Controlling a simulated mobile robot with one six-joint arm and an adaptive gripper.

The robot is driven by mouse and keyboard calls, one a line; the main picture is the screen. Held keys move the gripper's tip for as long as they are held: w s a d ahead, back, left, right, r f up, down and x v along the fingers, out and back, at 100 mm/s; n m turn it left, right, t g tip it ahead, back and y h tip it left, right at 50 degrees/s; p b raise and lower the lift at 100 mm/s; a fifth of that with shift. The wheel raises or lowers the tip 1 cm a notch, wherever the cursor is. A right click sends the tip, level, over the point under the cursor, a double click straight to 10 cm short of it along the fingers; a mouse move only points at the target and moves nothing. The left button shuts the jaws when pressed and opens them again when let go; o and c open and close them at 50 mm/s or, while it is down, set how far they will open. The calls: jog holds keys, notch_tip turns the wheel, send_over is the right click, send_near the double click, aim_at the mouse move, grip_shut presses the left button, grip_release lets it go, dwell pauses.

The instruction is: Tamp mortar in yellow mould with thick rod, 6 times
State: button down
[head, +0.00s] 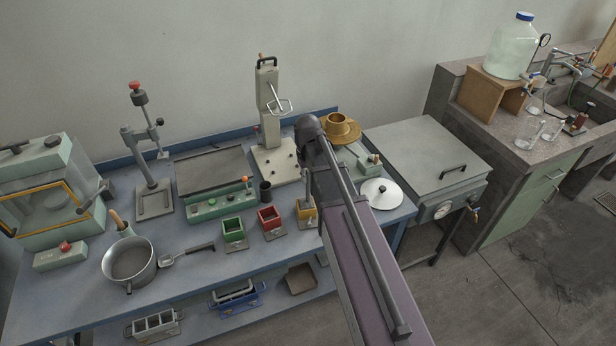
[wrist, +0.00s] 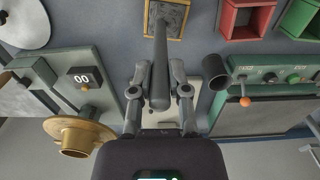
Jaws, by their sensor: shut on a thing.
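The yellow mould (head: 311,219) stands on the bench at the right end of a row of moulds, partly hidden by my arm. In the wrist view, the yellow mould (wrist: 184,20) is at the top, with dark grey mortar (wrist: 176,13) inside its rim. My gripper (wrist: 162,92) is shut on a thick grey rod (wrist: 160,65). The rod points away from the wrist camera, and its far end overlaps the mould in this view. I cannot tell whether that end touches the mortar. My gripper is hidden behind my arm in the head view.
The red mould (head: 269,218) and green mould (head: 233,231) stand left of the yellow one. A dark cup (head: 265,191) stands behind the red mould.

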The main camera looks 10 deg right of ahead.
jog(key=shift+r, duration=0.1)
jog(key=r+p, duration=0.1)
jog(key=p, duration=0.1)
jog(key=r+p, duration=0.2)
jog(key=shift+s+a+r, duration=0.15)
jog(key=shift+a+r, duration=0.15)
jog(key=shift+a, duration=0.1)
jog(key=shift+w+a, duration=0.2)
jog(key=shift+a, duration=0.2)
dwell(0.4)
